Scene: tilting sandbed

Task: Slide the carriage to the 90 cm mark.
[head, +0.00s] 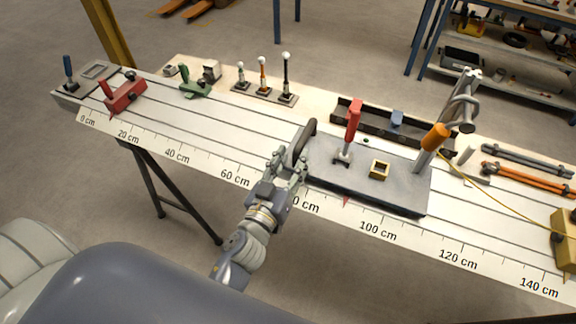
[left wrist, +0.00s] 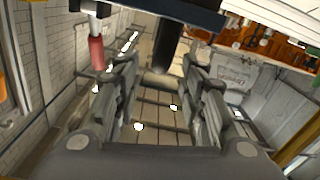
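The carriage (head: 405,190) is a dark grey plate on the grooved bed. A dark bar handle (head: 305,138) stands at its left end, and a red-handled lever (head: 353,118) stands upright on it. Its small red pointer (head: 347,201) lies between the partly covered label left of it and the 100 cm label (head: 375,229), roughly midway. My left gripper (head: 291,165) is at the handle. In the left wrist view the fingers (left wrist: 160,90) are apart, with the dark handle (left wrist: 165,55) between and beyond their tips; gaps show beside it. My right gripper is out of view.
A red block (head: 125,95) sits far left on the bed, and a yellow box (head: 565,238) with a cord stands right.

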